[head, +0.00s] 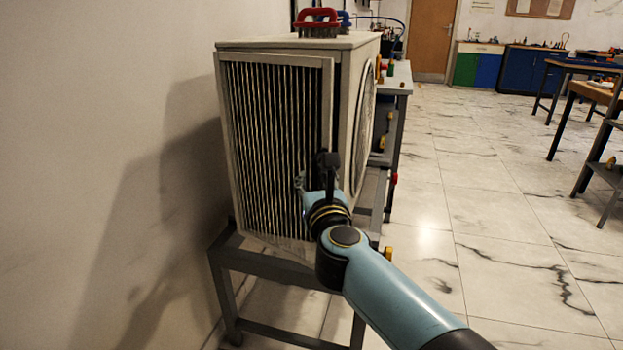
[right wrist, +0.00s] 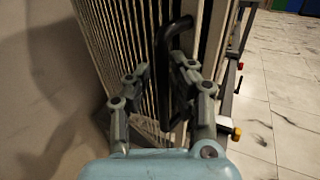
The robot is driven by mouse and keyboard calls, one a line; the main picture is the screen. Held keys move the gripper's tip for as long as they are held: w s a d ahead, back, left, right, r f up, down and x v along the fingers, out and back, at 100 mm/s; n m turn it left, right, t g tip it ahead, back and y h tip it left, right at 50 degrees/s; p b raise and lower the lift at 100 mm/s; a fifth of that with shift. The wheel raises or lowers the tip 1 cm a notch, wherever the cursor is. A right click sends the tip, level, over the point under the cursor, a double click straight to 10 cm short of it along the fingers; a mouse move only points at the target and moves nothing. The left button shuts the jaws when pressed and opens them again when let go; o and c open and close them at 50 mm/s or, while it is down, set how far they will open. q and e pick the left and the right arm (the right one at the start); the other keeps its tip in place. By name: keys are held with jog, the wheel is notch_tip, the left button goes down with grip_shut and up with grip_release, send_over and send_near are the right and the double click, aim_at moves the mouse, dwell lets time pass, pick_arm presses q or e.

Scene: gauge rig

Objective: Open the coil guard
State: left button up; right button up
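The coil guard (head: 275,140) is a slatted panel in a pale frame on the front of a boxy beige unit (head: 352,120). A narrow dark gap shows between its right edge and the unit; I cannot tell whether it is ajar. A black bar handle (right wrist: 162,85) stands upright on the guard near its right edge. My right gripper (right wrist: 160,64) is open, with one finger on each side of the handle; contact is not clear. In the head view my right gripper (head: 318,180) is at the guard's lower right, partly hiding the handle. My left gripper is out of view.
The unit stands on a dark metal stand (head: 285,264) close to the wall on the left. A red-handled brush (head: 318,24) lies on top of the unit. A workbench (head: 398,80) stands behind it.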

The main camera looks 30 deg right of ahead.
jog(key=shift+s+r, duration=0.3)
jog(key=shift+s, duration=0.1)
jog(key=shift+f, duration=0.1)
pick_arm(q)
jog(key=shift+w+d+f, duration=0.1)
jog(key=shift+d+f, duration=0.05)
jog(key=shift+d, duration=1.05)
pick_arm(e)
jog(key=v, duration=0.7)
jog(key=shift+s, duration=0.25)
